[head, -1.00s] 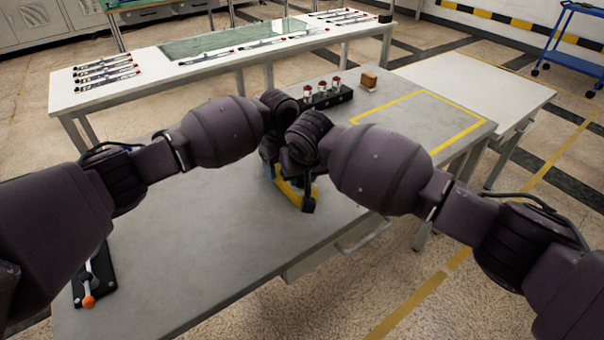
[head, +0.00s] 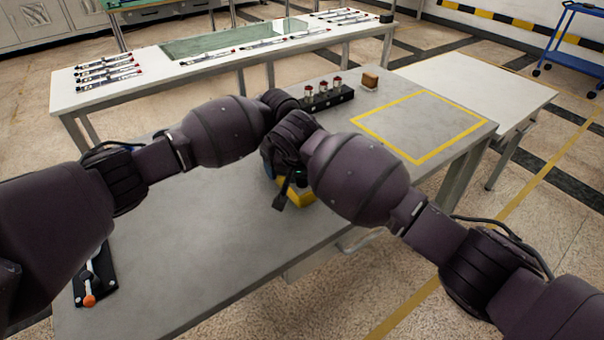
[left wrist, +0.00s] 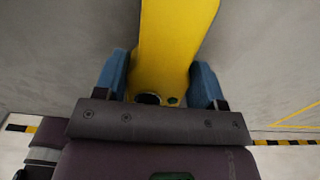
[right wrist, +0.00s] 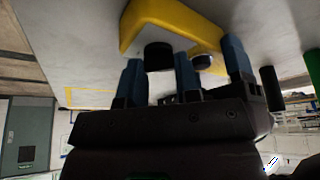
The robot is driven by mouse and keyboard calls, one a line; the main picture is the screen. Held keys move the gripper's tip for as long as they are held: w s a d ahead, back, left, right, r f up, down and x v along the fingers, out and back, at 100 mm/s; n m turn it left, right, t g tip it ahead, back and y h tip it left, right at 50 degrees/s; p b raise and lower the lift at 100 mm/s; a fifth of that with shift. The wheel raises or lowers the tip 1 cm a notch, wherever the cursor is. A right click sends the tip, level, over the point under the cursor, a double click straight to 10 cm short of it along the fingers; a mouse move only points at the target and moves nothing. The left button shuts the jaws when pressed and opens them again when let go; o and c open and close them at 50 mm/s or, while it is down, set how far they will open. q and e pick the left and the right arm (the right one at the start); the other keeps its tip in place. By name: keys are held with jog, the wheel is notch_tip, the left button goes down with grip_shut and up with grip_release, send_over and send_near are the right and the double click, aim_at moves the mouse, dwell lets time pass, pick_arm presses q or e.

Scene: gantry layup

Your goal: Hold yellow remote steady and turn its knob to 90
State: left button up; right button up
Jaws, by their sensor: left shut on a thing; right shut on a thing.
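The yellow remote (head: 300,197) shows only in part in the head view, under my two wrists above the grey table. In the left wrist view its yellow body (left wrist: 172,45) lies between the blue fingers of my left gripper (left wrist: 160,88), which is shut on it. A dark round part and a small green spot show at its near end. In the right wrist view a black knob (right wrist: 158,56) on the remote sits between the fingers of my right gripper (right wrist: 160,78), which is shut on it. The knob's reading cannot be seen.
A black block with several red-topped parts (head: 328,97) and a small brown block (head: 370,80) stand at the table's back. A yellow-outlined area (head: 420,125) is empty. A black plate with an orange-tipped lever (head: 90,290) lies at front left.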

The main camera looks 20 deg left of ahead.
jog(key=o, duration=0.9)
pick_arm(q)
jog(key=shift+d, duration=0.1)
